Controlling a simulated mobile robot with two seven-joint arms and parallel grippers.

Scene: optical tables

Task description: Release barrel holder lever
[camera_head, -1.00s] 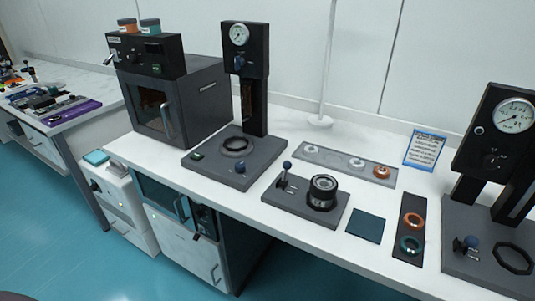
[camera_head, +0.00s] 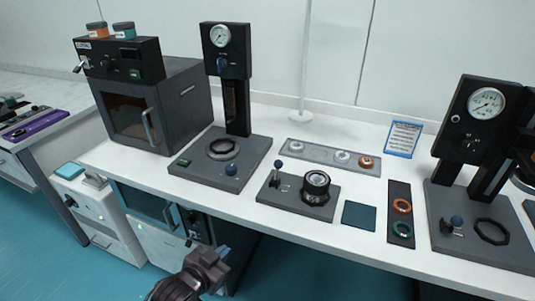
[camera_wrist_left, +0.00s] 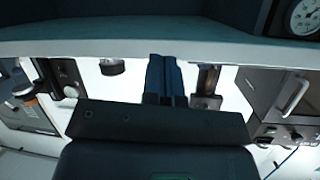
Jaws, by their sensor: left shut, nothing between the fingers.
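The barrel holder (camera_head: 286,203) is a dark grey plate on the white bench, near its front edge. A dark cylindrical barrel with a metallic top (camera_head: 316,184) stands upright on its right part. The lever (camera_head: 278,165), with a dark blue ball knob, stands upright on its left part. My left gripper (camera_head: 217,254) is low in front of the bench, to the left of the holder and well apart from it. Its blue fingers (camera_wrist_left: 166,77) are shut and empty in the left wrist view. My right gripper is not in view.
A press with a gauge (camera_head: 220,36) stands left of the holder, beside an oven (camera_head: 150,110). Another gauge press (camera_head: 487,103) stands at right. A teal mat (camera_head: 359,215) and a dark tray with rings (camera_head: 393,190) lie between. The bench's front edge (camera_head: 330,237) separates my gripper from the holder.

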